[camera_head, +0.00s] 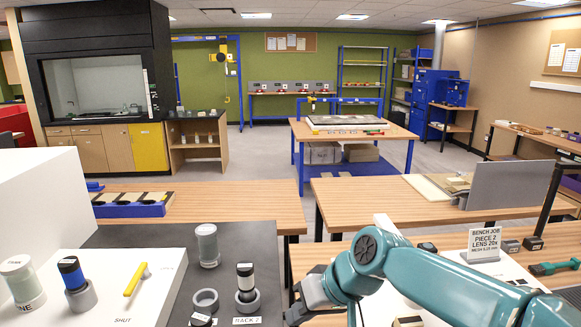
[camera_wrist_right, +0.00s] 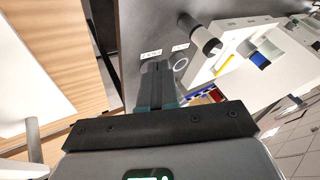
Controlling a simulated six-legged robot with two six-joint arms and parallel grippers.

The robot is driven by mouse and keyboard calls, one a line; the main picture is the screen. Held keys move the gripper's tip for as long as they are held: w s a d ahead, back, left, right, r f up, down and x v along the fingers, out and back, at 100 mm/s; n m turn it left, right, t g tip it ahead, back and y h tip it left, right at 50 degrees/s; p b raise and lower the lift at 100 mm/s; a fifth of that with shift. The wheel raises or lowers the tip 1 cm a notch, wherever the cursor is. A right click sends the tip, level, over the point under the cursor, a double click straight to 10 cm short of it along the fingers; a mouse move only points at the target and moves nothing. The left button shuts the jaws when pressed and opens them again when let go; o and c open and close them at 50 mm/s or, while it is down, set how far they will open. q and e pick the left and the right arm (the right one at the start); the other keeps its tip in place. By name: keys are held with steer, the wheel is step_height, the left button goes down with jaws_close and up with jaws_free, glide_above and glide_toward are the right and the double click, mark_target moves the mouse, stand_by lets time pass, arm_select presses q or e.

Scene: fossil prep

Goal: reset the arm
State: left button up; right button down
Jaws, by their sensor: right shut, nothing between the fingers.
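My right arm, teal with a dark elbow joint, comes in from the lower right of the head view. My right gripper (camera_head: 300,305) is dark grey and low in the middle of that view, at the right edge of the dark mat. In the wrist view its fingers (camera_wrist_right: 157,85) are together and empty, pointing toward the dark mat (camera_wrist_right: 145,20). My left gripper is not in view.
On the dark mat (camera_head: 130,236) stand a grey cylinder (camera_head: 208,246), an empty ring (camera_head: 205,300) and a black-capped vial (camera_head: 245,280) in a ring. A sign (camera_head: 484,243) stands on the right bench.

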steer(key=s+d+f+m+g+h, duration=0.1)
steer(key=s+d+f+m, duration=0.15)
steer(key=f, duration=1.25)
steer(key=s+d+f+m+h, duration=0.1)
steer(key=s+d+f+h, duration=0.2)
steer(key=f, duration=1.1)
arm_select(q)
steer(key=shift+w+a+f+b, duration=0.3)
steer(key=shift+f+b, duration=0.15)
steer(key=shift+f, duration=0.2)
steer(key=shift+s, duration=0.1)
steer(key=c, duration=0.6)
arm_select(e)
steer(key=s+d+f+m, duration=0.1)
steer(key=s+d+f, duration=0.1)
steer(key=s+f, duration=0.4)
steer(key=s+d+f+m+g+y, duration=0.1)
steer(key=s+d+f, duration=0.1)
steer(key=s+f, duration=0.4)
steer(key=s, duration=0.5)
steer(key=shift+f+m, duration=0.2)
steer(key=shift+m, duration=0.15)
